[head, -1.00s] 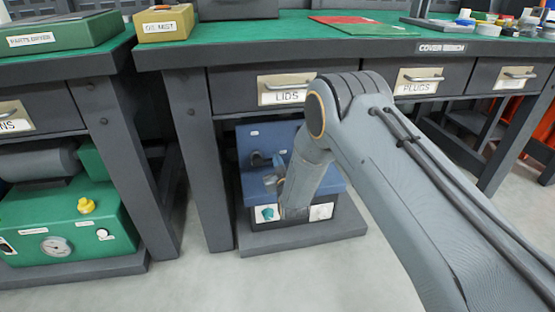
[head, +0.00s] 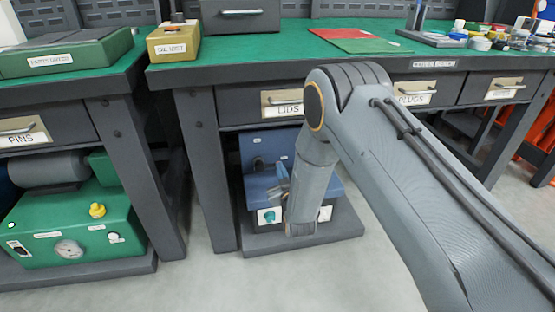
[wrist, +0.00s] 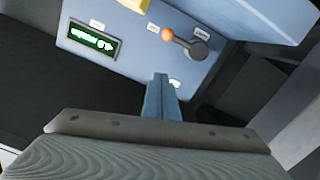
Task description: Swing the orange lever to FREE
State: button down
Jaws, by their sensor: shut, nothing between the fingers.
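The lever shows in the wrist view as an orange ball knob (wrist: 167,34) on a short grey arm with a round dark hub (wrist: 198,50). It points left in the picture, towards a small white label (wrist: 153,28); another label (wrist: 203,35) sits above the hub. Their words are too small to read. My gripper (wrist: 160,78) is shut and empty, its blue fingers below the lever in the picture and apart from it. In the head view my gripper (head: 281,180) is in front of the blue machine (head: 260,187), which my arm partly hides.
A green display (wrist: 92,40) is on the same blue panel, left of the lever. The machine stands on a grey plinth (head: 345,232) beneath the bench (head: 260,60), between its legs. A green pump unit (head: 75,230) stands to the left. The floor in front is clear.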

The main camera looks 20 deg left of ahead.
jog(key=s+d+r+m+g+h, duration=0.1)
jog(key=s+d+r+g+h, duration=0.15)
jog(key=s+r, duration=0.3)
jog(key=s+d+r+m+g+h, duration=0.1)
jog(key=s+d+r+g, duration=0.35)
jog(key=r, duration=0.25)
jog(key=s+d+r+m+g+h, duration=0.1)
jog(key=s+d+r+g+h, duration=0.15)
jog(key=s+d, duration=0.6)
jog(key=s+d+r+g+h+p, duration=0.1)
jog(key=s+d+r+g, duration=0.3)
jog(key=s, duration=0.7)
jog(key=s+d+r+m+g+h, duration=0.1)
jog(key=s+d+r, duration=0.2)
jog(key=s+d, duration=0.6)
jog(key=d+r+m+p, duration=0.3)
jog(key=d+r+p, duration=0.6)
jog(key=r+p, duration=0.4)
jog(key=s+d+r+m+h+p, duration=0.1)
jog(key=d+r+m+p, duration=0.2)
jog(key=d+r+p, duration=0.7)
notch_tip(320, 180, up, 3)
jog(key=p, duration=0.8)
jog(key=shift+s+d, duration=0.2)
jog(key=shift+s, duration=0.05)
